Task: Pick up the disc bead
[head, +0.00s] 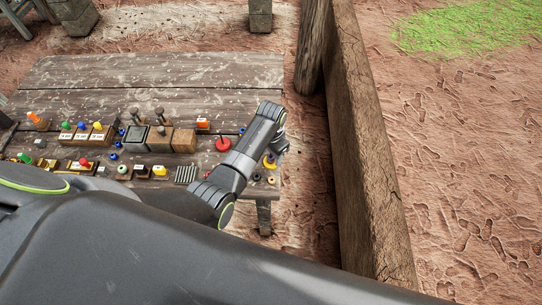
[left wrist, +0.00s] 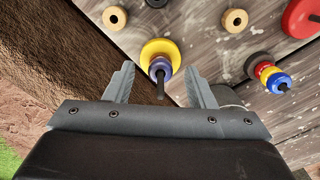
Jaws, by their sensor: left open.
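Between the fingertips of my left gripper (left wrist: 159,75) in the left wrist view is a flat yellow disc (left wrist: 158,48) with a smaller purple bead (left wrist: 161,66) on a dark peg that points toward the camera. The fingers are apart on either side, with gaps, and hold nothing. In the head view my left gripper (head: 281,147) is over the right end of the table, beside the yellow disc (head: 269,161). Two flat wooden rings, one at left (left wrist: 114,18) and one at right (left wrist: 235,20), lie beyond it. I cannot tell for certain which is the disc bead.
A red disc (left wrist: 303,18) and a peg with yellow, red and blue beads (left wrist: 270,76) stand nearby. Blocks, pegs and loose beads crowd the front of the plank table (head: 150,72); its back is clear. A wooden beam (head: 362,150) runs close along the right.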

